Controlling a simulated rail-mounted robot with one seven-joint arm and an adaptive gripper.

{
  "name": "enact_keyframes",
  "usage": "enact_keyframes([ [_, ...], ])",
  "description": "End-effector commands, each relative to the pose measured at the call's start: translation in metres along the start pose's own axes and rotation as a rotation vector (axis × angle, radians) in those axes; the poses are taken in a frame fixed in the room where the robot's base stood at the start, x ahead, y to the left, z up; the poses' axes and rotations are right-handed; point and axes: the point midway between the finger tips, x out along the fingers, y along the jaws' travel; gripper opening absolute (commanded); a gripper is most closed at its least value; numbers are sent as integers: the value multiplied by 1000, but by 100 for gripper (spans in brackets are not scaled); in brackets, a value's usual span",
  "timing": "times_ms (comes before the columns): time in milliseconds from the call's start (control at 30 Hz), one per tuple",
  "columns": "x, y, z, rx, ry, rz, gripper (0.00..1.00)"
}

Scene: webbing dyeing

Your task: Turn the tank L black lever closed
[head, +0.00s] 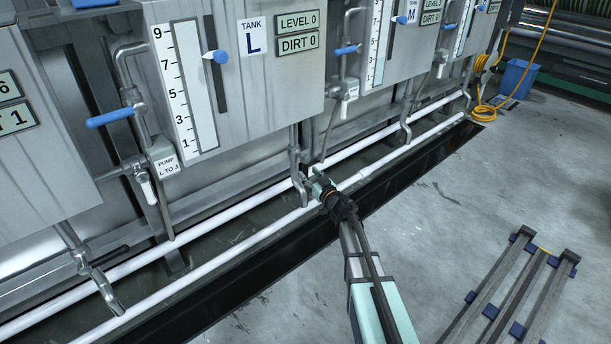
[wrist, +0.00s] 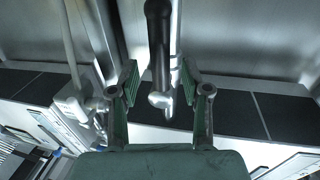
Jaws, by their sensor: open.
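Tank L (head: 285,75) is a grey metal tank with an "L" label, a scale, and signs reading LEVEL 0 and DIRT 0. My gripper (head: 314,182) is low in front of it, by the drain pipe (head: 295,150) under its right side. In the wrist view, a black lever (wrist: 158,45) with a rounded metal end comes down from the top between the two green fingers of my gripper (wrist: 159,84). The fingers stand apart, with a gap on each side of the lever. In the head view I cannot make the lever out behind my gripper.
White pipes (head: 250,211) run along the floor trench below the tanks. A blue-handled valve (head: 110,117) and a PUMP L TO J label (head: 166,166) are left of the scale. Tank M (head: 412,8) stands to the right. A rack (head: 515,285) lies on the open floor.

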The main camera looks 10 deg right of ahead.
Motion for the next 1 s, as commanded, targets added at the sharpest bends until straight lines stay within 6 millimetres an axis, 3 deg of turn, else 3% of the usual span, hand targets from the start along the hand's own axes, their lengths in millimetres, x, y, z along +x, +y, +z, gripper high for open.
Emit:
enact_keyframes([
  [33, 11, 0, 2, -1, 2, -2, 48],
  [200, 27, 0, 2, 0, 0, -1, 48],
  [633, 33, 0, -1, -1, 0, 0, 48],
  [767, 33, 0, 0, 0, 0, 0, 1],
  [1000, 33, 1, 0, -2, 1, 0, 0],
])
